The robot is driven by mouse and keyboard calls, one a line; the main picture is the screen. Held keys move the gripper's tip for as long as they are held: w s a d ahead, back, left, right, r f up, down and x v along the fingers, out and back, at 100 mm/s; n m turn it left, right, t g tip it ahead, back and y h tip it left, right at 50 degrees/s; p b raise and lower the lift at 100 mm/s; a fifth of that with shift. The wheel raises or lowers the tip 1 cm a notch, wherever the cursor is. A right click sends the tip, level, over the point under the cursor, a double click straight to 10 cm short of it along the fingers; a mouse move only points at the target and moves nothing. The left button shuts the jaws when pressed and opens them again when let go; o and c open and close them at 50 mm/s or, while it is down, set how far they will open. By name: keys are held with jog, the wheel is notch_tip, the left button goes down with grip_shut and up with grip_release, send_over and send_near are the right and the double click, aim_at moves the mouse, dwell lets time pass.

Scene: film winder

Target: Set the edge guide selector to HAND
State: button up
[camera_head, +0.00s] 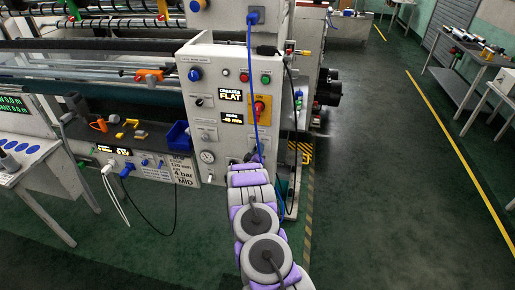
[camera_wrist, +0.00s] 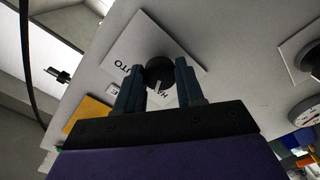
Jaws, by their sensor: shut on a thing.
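The edge guide selector (camera_wrist: 160,70) is a round black knob on a white label plate (camera_wrist: 186,48), seen tilted in the wrist view. My gripper (camera_wrist: 159,82) has one blue-grey finger on each side of the knob and is shut on it. A white pointer line on the knob points down in the picture, towards the partly hidden HAND lettering. Part of the AUTO lettering shows to the left of the knob. In the head view my arm reaches the lower right of the white control panel (camera_head: 220,130); its end hides the selector there.
A pressure gauge (camera_head: 207,156) sits on the panel left of my arm. A blue cable (camera_head: 250,75) hangs down the panel front. A blue bin (camera_head: 178,136) stands left of the panel. The green floor on the right is clear up to a grey bench (camera_head: 485,75).

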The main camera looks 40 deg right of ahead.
jog(key=shift+a+f+n, duration=0.1)
jog(key=shift+f+n, duration=0.05)
jog(key=shift+n, duration=0.35)
jog(key=o, duration=1)
jog(key=shift+w, duration=0.1)
jog(key=shift+o, duration=0.2)
jog(key=v, duration=1.7)
jog(key=shift+p, duration=0.45)
